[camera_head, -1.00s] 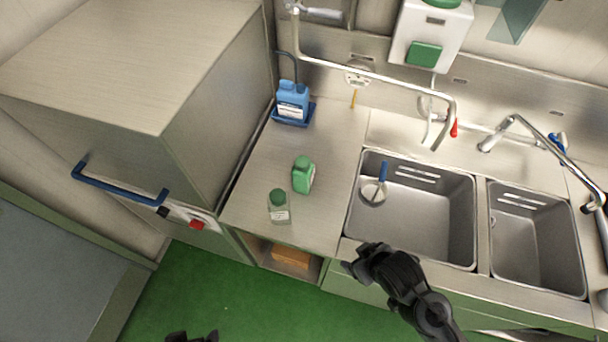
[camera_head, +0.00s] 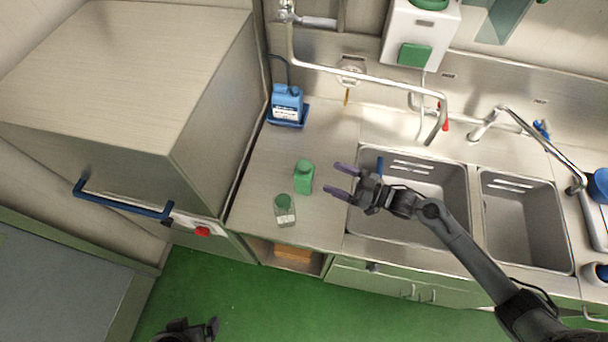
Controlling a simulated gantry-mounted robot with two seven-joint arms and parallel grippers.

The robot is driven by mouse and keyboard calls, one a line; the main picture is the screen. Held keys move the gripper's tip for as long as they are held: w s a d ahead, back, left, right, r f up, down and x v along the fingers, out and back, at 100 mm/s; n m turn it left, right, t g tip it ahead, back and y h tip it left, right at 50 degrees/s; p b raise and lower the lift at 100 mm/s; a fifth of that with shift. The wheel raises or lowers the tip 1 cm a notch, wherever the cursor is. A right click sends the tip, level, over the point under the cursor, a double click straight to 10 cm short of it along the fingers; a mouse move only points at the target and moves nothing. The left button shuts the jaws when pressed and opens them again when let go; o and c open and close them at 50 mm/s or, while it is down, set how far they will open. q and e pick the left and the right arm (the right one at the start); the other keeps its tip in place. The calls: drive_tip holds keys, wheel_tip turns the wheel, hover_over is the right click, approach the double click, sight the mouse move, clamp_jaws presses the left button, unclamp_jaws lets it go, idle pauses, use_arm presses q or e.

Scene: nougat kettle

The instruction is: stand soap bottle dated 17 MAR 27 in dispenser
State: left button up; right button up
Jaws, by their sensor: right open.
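A green bottle (camera_head: 304,178) stands upright on the steel counter left of the sinks. A clear bottle with a green cap and white label (camera_head: 285,212) stands in front of it. Any date on either is too small to read. A white wall dispenser (camera_head: 397,40) with a green front panel hangs above the counter. Its inside cannot be seen. My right gripper (camera_head: 341,180) is open and empty, its purple fingers pointing left at the green bottle, just to its right and apart from it. My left gripper (camera_head: 212,328) is partly in view at the bottom, over the floor; its jaws are unclear.
A blue canister (camera_head: 287,101) stands in a blue tray (camera_head: 271,122) at the back left. Two sinks (camera_head: 520,215) lie to the right, with a long pipe spout (camera_head: 370,75) above. A large steel hooded machine (camera_head: 120,80) borders the counter on the left.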

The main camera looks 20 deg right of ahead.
sight(311, 168)
drive_tip(key=x, duration=0.5)
drive_tip(key=shift+w+r, duration=0.15)
drive_tip(key=shift+r, duration=0.15)
drive_tip(key=shift+p+x, duration=0.85)
drive_tip(key=shift+x, duration=1.85)
drive_tip(key=shift+a+r, duration=0.2)
drive_tip(key=shift+s, duration=0.25)
drive_tip(key=c, duration=0.9)
clamp_jaws()
drive_tip(key=shift+r, duration=0.1)
